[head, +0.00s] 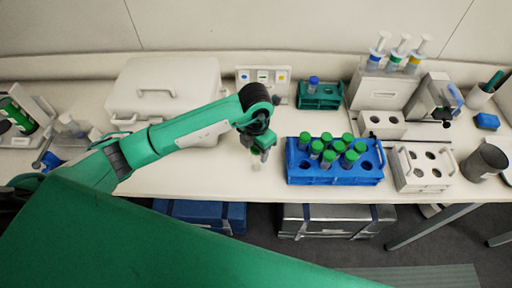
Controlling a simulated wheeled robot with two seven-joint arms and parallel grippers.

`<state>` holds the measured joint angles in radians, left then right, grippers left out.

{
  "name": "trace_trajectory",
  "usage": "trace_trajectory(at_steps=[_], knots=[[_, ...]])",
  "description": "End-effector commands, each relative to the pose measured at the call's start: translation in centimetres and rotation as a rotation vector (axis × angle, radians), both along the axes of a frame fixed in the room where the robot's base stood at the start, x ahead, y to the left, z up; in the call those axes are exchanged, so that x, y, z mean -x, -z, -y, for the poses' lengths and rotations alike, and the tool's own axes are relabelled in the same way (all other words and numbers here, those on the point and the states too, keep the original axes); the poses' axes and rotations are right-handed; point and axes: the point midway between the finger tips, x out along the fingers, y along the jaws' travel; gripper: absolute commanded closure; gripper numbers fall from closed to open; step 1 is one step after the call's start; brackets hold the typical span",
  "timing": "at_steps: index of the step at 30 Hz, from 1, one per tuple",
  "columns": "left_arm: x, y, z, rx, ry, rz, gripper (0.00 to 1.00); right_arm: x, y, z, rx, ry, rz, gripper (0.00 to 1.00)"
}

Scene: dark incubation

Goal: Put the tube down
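My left gripper (262,154) hangs over the white bench, just left of the blue rack (335,178). A small pale, translucent shape shows just below its fingers. It is too small to tell whether this is a tube held in them. The blue rack holds several green-capped tubes (328,158) standing upright, and has empty holes at its right end. A blue-capped tube (313,83) stands in the small green rack (320,102) at the back. My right gripper is not in view.
A white case (165,90) stands behind my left arm. A white rack with empty holes (424,169) and a grey cup (483,162) are right of the blue rack. Pipettes (397,50) stand at the back right. The bench front left of the blue rack is clear.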

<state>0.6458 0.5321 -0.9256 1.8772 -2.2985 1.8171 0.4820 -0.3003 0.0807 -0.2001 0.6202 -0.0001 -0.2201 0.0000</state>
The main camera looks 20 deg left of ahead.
Motion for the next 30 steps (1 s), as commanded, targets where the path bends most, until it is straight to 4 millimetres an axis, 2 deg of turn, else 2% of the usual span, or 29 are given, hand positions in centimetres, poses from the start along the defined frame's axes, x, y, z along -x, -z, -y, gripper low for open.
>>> trace_trajectory(at_steps=[9, 11, 14, 21, 27, 30], knots=[[0.0, -0.5, 0.0, 0.001, 0.000, 0.000, 0.48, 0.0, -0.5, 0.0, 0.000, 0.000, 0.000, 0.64], [-0.1, -0.9, 0.0, 0.001, 0.000, 0.004, 0.48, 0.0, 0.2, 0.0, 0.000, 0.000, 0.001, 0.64], [-0.1, -2.5, 0.0, 0.000, 0.001, 0.007, 0.48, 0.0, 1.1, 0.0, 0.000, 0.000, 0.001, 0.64], [-0.1, -7.7, 0.0, 0.000, 0.002, 0.007, 0.48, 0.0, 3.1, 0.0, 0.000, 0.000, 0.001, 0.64], [-0.1, -10.6, 0.0, 0.000, 0.001, 0.004, 0.48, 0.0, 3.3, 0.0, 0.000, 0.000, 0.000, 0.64], [-0.1, -11.5, 0.0, 0.001, 0.001, 0.003, 0.48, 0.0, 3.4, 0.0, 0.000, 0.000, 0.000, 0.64]])
